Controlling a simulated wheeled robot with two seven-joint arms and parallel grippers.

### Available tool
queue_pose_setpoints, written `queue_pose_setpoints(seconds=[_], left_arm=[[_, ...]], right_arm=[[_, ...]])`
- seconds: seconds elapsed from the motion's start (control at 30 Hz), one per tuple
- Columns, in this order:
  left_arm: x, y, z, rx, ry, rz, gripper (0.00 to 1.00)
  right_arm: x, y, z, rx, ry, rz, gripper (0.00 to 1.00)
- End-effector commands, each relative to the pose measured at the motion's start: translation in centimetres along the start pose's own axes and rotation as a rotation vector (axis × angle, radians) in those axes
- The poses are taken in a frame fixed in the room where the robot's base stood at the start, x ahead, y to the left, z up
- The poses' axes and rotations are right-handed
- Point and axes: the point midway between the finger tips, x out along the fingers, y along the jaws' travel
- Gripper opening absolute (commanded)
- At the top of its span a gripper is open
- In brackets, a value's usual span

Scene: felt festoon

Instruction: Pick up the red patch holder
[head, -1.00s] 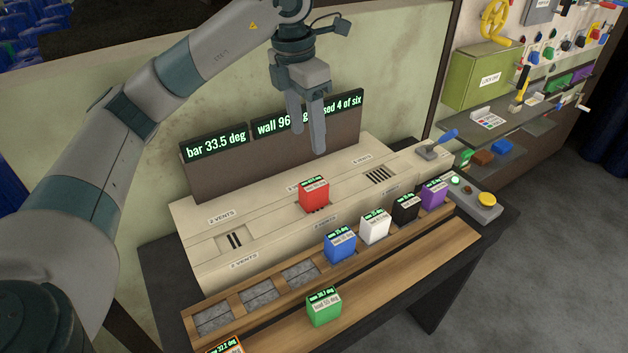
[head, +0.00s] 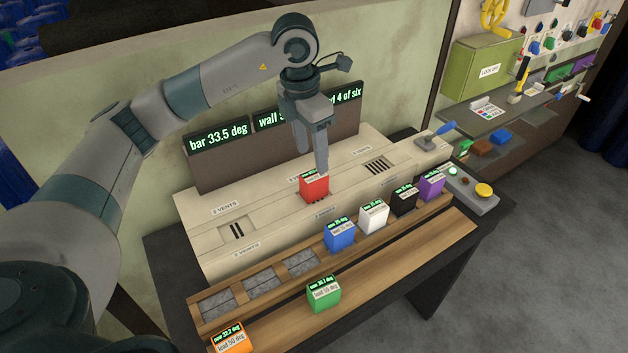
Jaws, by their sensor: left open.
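The red patch holder (head: 314,189) is a small red block with a label on its top edge. It sits on the cream vented bench unit, over the middle vents. My left gripper (head: 312,160) is open, pointing down, with its fingertips just above and behind the red block. One finger partly covers the block's top label. I cannot tell whether the fingers touch it. My right gripper is not in view.
Blue (head: 339,236), white (head: 374,217), black (head: 403,201) and purple (head: 431,186) blocks stand in a wooden rack. Green (head: 323,294) and orange (head: 232,339) blocks stand on the front plank. A display board (head: 270,150) stands behind the unit. A blue-handled lever (head: 437,135) is at right.

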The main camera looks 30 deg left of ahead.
Motion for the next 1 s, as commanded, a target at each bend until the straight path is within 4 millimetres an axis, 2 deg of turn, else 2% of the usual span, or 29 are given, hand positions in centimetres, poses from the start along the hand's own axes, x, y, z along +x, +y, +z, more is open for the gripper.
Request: queue_pose_setpoints(seconds=[0.1, 0.3, 0.77, 1.0], left_arm=[[1.9, 0.0, -0.1, -0.002, 0.006, -0.002, 0.53], [4.2, 0.0, 0.0, -0.001, 0.001, -0.001, 0.53], [4.8, 0.1, 0.0, -0.001, 0.001, 0.000, 0.53], [6.3, 0.4, -0.1, -0.002, 0.003, -0.001, 0.53]], right_arm=[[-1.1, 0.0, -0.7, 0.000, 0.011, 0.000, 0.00], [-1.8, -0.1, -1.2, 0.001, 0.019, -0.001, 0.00], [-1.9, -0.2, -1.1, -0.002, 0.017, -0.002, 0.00], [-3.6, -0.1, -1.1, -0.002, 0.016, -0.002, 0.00]])
